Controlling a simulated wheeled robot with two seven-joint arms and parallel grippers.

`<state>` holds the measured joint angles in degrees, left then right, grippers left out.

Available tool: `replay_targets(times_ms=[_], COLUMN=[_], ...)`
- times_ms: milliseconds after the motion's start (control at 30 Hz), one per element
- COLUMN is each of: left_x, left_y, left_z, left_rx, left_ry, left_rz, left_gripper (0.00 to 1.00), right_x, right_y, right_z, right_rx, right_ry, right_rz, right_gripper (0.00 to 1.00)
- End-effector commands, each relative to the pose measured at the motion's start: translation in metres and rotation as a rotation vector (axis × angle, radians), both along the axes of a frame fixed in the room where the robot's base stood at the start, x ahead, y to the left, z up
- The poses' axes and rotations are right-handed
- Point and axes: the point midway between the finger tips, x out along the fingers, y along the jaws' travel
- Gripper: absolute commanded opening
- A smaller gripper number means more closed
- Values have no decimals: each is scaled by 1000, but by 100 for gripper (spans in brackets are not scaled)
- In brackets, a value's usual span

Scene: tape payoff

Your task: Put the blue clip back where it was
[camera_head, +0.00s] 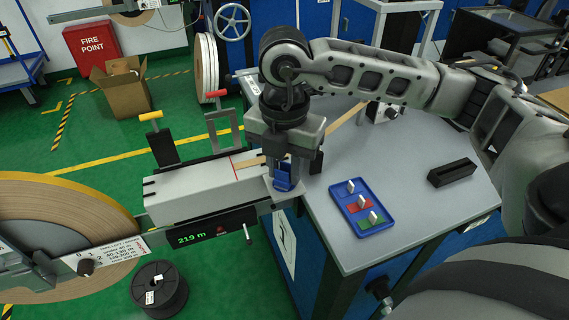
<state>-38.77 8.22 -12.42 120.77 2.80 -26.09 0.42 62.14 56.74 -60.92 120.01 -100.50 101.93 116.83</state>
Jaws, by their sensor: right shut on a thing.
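The blue clip (283,183) is at the right end of the pale splicing block (200,193), by the tan tape. My right gripper (284,170) points down there and is shut on the clip. The gripper hides the clip's upper part, and I cannot tell whether the clip still touches the block. A blue tray (347,217) lies on the grey table to the right. It has a red patch, a green patch and several small white upright pieces. My left gripper is not in view.
A black slotted holder (453,172) lies on the grey table (420,225), with bare surface around it. A large tape reel (60,215) stands at the left. Upright handled parts (160,142) rise behind the block. A display (200,236) reads 219 m.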

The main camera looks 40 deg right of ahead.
Motion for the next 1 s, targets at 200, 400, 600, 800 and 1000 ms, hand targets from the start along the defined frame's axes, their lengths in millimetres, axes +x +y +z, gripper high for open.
replay_targets(times_ms=[200, 400, 600, 800, 1000], left_x=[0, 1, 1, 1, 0], left_y=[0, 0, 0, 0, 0], left_z=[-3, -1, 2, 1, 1], left_rx=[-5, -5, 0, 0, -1], left_ry=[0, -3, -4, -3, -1], left_rz=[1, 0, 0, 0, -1], left_gripper=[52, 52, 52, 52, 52], right_x=[0, 0, 1, 1, 1], right_y=[0, 0, 1, 1, 1], right_z=[-3, -3, 7, 46, 89], right_rx=[0, 0, 2, 2, 2], right_ry=[0, 0, -3, -7, -5], right_rz=[0, 0, 0, 1, 0], right_gripper=[48, 48, 48, 48, 48])
